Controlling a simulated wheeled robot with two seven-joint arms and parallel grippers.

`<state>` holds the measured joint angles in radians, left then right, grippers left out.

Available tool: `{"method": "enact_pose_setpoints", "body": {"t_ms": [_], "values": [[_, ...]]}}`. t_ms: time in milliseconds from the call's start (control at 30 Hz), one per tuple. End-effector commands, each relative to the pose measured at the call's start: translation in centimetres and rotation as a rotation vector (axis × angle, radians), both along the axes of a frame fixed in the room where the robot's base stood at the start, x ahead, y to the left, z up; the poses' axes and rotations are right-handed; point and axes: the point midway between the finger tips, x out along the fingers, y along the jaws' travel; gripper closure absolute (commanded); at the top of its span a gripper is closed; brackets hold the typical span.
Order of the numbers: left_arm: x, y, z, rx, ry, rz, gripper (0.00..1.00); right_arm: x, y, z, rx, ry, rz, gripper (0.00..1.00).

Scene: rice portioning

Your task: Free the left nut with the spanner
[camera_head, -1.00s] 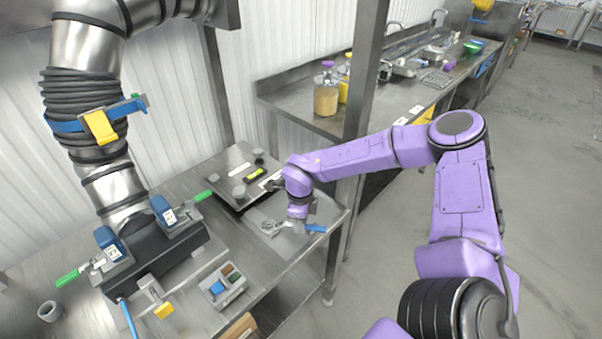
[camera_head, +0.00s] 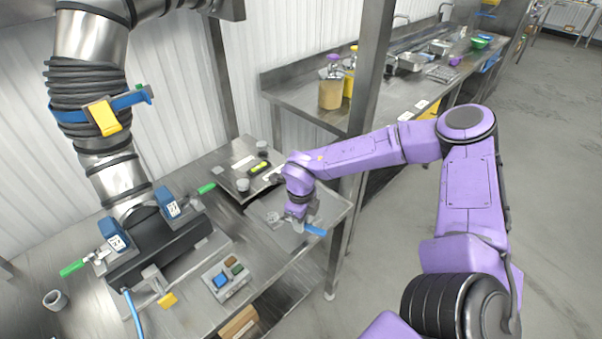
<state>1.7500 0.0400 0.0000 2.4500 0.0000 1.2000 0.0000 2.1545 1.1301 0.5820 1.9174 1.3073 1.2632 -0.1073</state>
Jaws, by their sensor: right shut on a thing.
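My right gripper (camera_head: 299,224) is low over the right end of the steel table. It is shut on the spanner, whose blue handle (camera_head: 315,230) sticks out to the right of the fingers. A small grey metal end (camera_head: 272,217) shows to the left of the fingers; the middle is hidden by the gripper. The dark machine block (camera_head: 160,250) under the steel pipe stands to the left, well apart from the gripper. It has a left clamp with a blue box (camera_head: 112,233) and a green handle (camera_head: 73,268). The left nut is too small to make out. My left gripper is not in view.
A right clamp (camera_head: 172,202) with a green handle sits on the block. A grey tray with coloured blocks (camera_head: 226,279) stands in front. A plate with small weights (camera_head: 243,170) lies behind the gripper. A steel post (camera_head: 362,120) rises close behind my right arm.

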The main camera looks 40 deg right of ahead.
Motion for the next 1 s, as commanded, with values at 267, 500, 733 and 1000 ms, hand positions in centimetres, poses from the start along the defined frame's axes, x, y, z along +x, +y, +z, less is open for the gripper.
{"method": "enact_pose_setpoints", "body": {"t_ms": [267,500,733,1000], "values": [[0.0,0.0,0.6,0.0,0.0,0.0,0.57,0.0,0.0,0.6,0.0,0.0,0.001,1.0],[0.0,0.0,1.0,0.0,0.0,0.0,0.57,0.0,0.0,1.1,0.0,0.0,0.001,1.0],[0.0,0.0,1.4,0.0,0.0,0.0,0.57,0.0,0.0,1.5,0.0,0.0,0.001,1.0],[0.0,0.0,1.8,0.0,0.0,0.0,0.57,0.0,0.0,1.9,0.0,0.0,0.001,1.0]]}}
